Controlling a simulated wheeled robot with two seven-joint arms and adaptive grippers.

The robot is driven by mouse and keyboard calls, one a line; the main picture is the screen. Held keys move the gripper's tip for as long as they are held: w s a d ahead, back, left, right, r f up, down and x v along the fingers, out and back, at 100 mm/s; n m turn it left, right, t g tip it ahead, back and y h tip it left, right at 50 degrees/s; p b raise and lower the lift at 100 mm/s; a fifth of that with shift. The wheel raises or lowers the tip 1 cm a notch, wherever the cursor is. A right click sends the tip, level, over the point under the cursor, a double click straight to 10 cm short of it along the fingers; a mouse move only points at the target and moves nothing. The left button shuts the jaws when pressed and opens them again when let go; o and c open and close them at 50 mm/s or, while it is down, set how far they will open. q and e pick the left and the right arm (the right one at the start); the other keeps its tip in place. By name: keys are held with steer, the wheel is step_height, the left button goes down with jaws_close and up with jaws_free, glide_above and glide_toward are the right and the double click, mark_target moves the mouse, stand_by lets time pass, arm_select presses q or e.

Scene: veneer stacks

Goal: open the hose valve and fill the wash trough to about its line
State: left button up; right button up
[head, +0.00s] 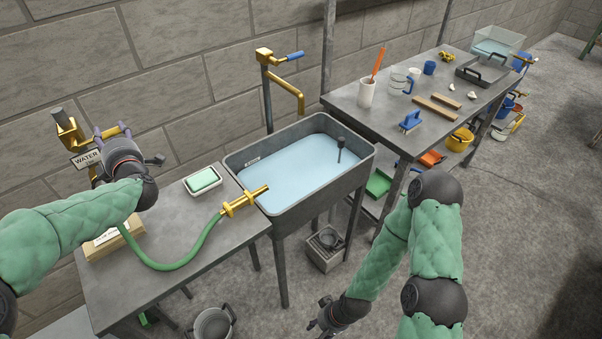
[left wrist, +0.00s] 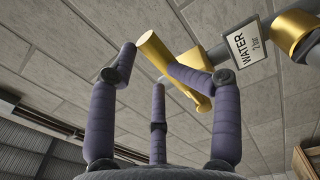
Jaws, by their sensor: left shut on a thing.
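The brass hose valve (head: 66,130) is on the wall at the left, beside a WATER sign (head: 86,158). My left gripper (head: 112,131) is at this valve, its purple fingers shut on the brass valve handle (left wrist: 172,62) in the left wrist view. The green hose (head: 185,262) curves over the left table to a brass nozzle (head: 244,201) at the trough's left rim. The grey wash trough (head: 302,208) holds pale blue water (head: 300,165), its surface below the rim. A small pale label shows on its inner wall; I cannot make out a line. My right gripper (head: 325,315) hangs low, its fingers unclear.
A brass tap (head: 285,80) with a blue lever stands behind the trough. A soap dish (head: 202,181) and a tan block (head: 112,243) are on the left table. The right table (head: 345,108) carries cups, brushes and trays. A bucket (head: 212,323) stands on the floor.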

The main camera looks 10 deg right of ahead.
arm_select(q)
steer(key=shift+f+b+v, duration=0.15)
steer(key=shift+f+v, duration=0.05)
steer(key=shift+v, duration=1.05)
steer(key=shift+f+b+v, duration=0.15)
steer(key=shift+v, duration=1.05)
